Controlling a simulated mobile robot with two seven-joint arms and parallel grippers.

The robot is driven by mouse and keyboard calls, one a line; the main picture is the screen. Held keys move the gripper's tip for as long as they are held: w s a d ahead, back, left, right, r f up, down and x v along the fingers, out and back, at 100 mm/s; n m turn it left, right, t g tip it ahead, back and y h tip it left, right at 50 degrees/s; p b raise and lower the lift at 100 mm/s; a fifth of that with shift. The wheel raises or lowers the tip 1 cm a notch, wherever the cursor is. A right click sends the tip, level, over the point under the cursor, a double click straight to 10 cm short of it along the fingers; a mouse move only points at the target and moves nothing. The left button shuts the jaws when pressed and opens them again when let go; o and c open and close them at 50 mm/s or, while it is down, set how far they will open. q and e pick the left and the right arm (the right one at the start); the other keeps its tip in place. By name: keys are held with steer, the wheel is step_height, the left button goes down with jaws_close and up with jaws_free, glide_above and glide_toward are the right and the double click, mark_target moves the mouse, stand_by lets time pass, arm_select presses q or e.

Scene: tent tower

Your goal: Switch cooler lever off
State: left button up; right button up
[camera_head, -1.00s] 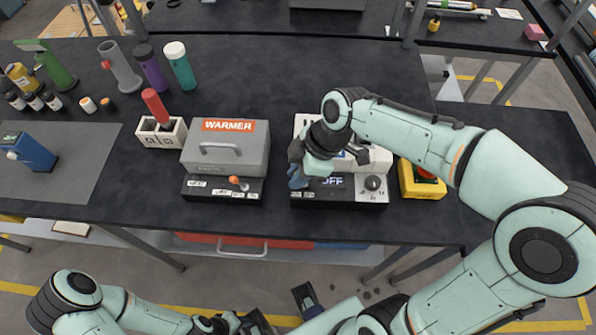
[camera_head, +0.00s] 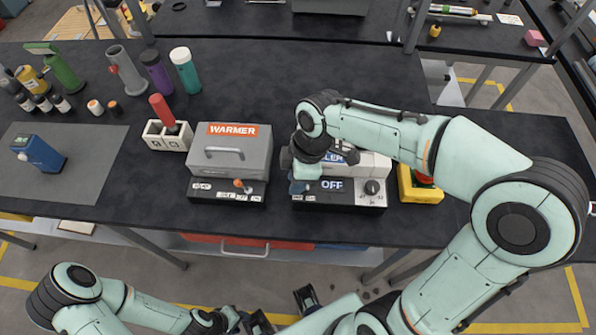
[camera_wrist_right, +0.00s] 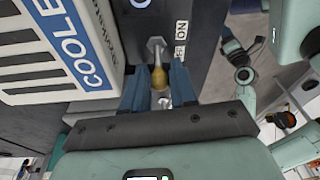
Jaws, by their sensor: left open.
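The cooler (camera_head: 375,166) is a white box on a black base, right of the warmer; its display (camera_head: 332,185) reads OFF. In the right wrist view the cooler (camera_wrist_right: 60,50) is at the upper left. The cooler lever (camera_wrist_right: 158,76), a metal stem with an olive-yellow knob, stands between my right gripper's blue fingers (camera_wrist_right: 158,92), near an ON label. I cannot tell whether they press on the knob. In the head view the right gripper (camera_head: 299,186) is at the left of the cooler's front panel and hides the lever. My left gripper (camera_head: 282,311) is open and empty, below the table edge.
The warmer (camera_head: 230,153) with an orange-tipped lever (camera_head: 239,184) stands just left of the cooler. A yellow box with a red button (camera_head: 424,180) is on the right. Bottles and a blue device (camera_head: 38,153) are at the left. The table behind the warmer is clear.

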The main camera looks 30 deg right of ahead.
arm_select(q)
steer(key=shift+w+r+p, duration=0.3)
steer(key=shift+r+p, duration=0.15)
steer(key=shift+r, duration=0.1)
steer(key=shift+w+r+p, duration=0.25)
steer(key=shift+r+p, duration=0.2)
steer(key=shift+r, duration=0.05)
arm_select(e)
steer(key=v, duration=1.3)
steer(key=shift+r, duration=0.2)
arm_select(q)
steer(key=shift+s, duration=0.1)
arm_select(e)
steer(key=shift+f, duration=0.1)
